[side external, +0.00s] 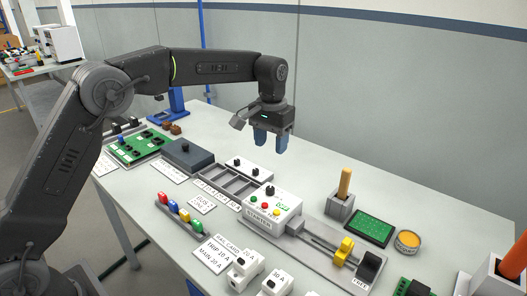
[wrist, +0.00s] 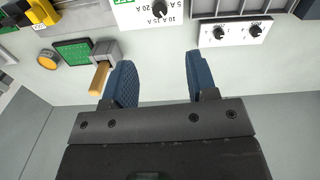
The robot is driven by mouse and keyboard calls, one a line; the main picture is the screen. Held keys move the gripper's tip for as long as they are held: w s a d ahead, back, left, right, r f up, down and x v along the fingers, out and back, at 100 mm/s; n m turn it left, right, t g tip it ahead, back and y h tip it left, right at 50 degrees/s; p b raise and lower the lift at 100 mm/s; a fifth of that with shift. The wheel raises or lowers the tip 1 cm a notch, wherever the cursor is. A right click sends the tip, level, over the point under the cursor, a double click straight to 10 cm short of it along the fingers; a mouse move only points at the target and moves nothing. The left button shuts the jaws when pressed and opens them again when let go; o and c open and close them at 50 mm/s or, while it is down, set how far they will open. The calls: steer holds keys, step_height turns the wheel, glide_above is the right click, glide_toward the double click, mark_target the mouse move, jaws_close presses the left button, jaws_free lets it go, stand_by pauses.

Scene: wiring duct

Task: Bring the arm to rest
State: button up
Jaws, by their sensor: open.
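My gripper (side external: 270,141) hangs from my arm above the back part of the table, its blue fingers pointing down. In the wrist view my gripper (wrist: 160,90) shows its two blue fingers apart with nothing between them. It is clear of the table and touches nothing. Below and in front of it stand the white starter box (side external: 272,208) with coloured buttons and a white panel with black knobs (side external: 249,170).
A holder with an orange-handled tool (side external: 341,205), a green board (side external: 368,228) and a round orange tin (side external: 407,241) stand to the right. A grey box (side external: 190,158) and green circuit board (side external: 135,147) are at left. The wall (side external: 400,90) rises behind the table.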

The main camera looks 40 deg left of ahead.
steer(key=s+a+r+t, duration=0.1)
steer(key=s+r+t, duration=0.1)
steer(key=s+r, duration=0.45)
steer(key=s+a+r+t, duration=0.1)
steer(key=s+a+r, duration=0.15)
steer(key=s, duration=0.75)
steer(key=s+f+t, duration=0.1)
steer(key=s+f, duration=0.1)
steer(key=s, duration=0.6)
steer(key=s+f+t, duration=0.1)
steer(key=s+f, duration=0.2)
steer(key=s, duration=0.5)
steer(key=shift+s+a+m+t, duration=0.25)
steer(key=shift+a+m+t, duration=0.05)
steer(key=shift+m, duration=0.1)
